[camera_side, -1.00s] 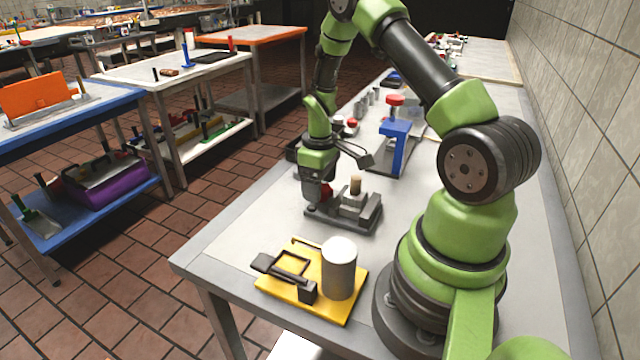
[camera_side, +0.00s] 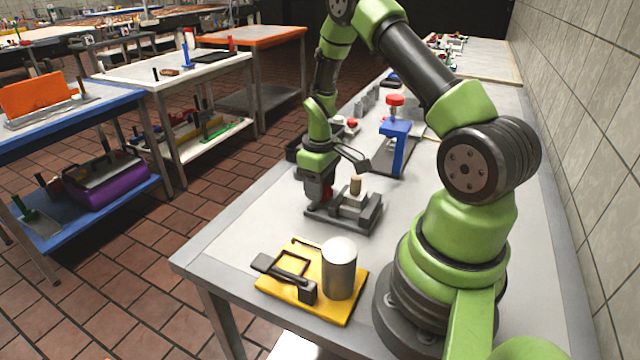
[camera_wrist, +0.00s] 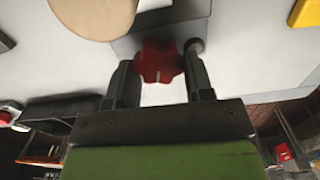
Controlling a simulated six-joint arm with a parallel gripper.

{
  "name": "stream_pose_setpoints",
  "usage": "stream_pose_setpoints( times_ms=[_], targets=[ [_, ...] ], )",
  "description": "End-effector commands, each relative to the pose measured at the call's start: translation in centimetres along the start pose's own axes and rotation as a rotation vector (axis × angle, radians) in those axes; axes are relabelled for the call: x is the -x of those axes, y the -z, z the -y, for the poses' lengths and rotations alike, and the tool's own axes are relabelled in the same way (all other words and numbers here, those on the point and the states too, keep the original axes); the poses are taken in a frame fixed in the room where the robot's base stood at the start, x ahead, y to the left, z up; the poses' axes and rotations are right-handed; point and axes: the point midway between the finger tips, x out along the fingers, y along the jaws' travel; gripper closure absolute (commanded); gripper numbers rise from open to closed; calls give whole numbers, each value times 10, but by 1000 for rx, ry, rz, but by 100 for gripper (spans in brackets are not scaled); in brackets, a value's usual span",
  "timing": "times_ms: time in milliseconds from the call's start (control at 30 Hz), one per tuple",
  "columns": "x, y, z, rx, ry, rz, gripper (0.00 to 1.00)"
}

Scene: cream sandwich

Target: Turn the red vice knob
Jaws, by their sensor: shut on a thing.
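The small grey vice (camera_side: 352,212) sits on the table in front of my arm. A wooden cylinder (camera_side: 355,186) stands upright in its jaws. The red knob (camera_wrist: 160,62) is at the end of the vice, lobed, with a short white mark near its lower edge. The beige disc (camera_wrist: 95,12) at the top of the wrist view appears to be the wooden cylinder's end.
A yellow board (camera_side: 338,312) with a metal cylinder (camera_side: 340,268) and a black clamp-like tool stands nearer the camera. A blue press (camera_side: 394,148) with a red top stands behind the vice. A dark tray (camera_side: 298,150) lies behind my gripper.

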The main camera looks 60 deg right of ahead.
Motion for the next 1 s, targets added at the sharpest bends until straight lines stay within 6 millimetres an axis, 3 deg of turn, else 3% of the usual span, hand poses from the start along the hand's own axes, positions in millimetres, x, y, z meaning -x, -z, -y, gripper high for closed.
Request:
stream_pose_setpoints(
  times_ms=[700,1000],
  targets=[
    [0,-2,-2,-566,1,6,76],
    [0,-3,-3,-710,1,7,76]
  ],
)
